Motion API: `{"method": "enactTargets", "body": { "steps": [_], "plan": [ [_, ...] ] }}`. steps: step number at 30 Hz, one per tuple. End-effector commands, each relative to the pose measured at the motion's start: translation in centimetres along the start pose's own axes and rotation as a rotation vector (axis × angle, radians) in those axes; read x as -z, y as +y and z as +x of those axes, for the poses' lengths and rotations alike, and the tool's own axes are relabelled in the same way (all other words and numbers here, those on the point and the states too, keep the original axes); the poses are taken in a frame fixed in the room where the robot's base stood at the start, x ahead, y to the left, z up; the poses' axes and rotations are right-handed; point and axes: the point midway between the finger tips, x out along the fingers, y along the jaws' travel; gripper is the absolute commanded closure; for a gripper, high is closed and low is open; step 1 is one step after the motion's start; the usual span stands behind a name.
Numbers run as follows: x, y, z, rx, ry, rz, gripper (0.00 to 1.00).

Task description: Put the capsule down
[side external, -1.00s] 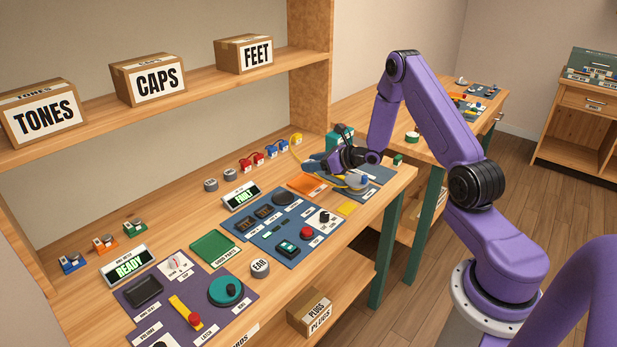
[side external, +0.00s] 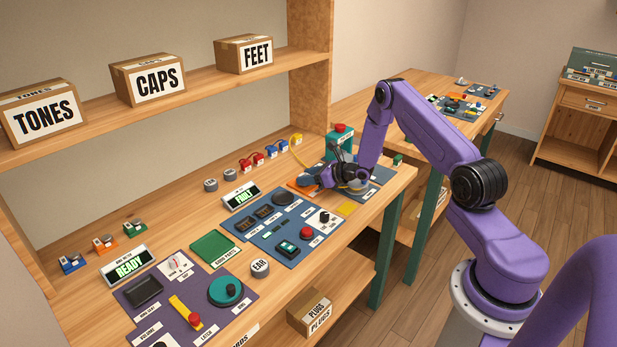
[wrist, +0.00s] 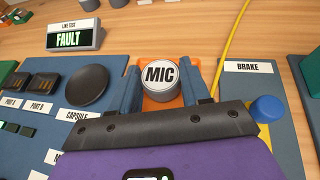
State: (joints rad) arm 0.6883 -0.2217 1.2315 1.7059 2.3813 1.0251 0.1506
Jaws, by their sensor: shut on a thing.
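A round grey capsule with a white top marked MIC (wrist: 159,76) sits between the two blue fingers of my gripper (wrist: 161,88) in the wrist view. The gripper is shut on it. The capsule is upright and over an orange pad (wrist: 176,61); I cannot tell whether it touches the pad. In the side view my gripper (side external: 308,179) is low over the orange pad (side external: 296,188), and the capsule itself is hidden or too small to make out. Another grey capsule marked EAR (side external: 260,267) stands on the bench at the front.
A blue panel with a black disc (wrist: 88,85) by a CAPSULE label lies left of my gripper. A BRAKE panel with a blue knob (wrist: 268,109) is to the right. A yellow cord (wrist: 231,45) runs beside the pad. A teal box with a red button (side external: 340,140) stands behind.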

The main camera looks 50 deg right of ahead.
Motion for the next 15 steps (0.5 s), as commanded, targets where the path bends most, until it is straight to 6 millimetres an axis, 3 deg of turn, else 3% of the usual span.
{"method": "enactTargets", "body": {
  "steps": [5,6,8,15],
  "plan": [
    [0.29,0.04,0.14,-0.001,0.000,0.000,0.88],
    [0.32,0.05,0.14,-0.001,0.001,0.000,0.47],
    [0.29,0.05,0.13,-0.001,0.001,0.000,0.28],
    [0.29,0.03,0.11,-0.001,0.001,0.000,0.28]
  ]
}}
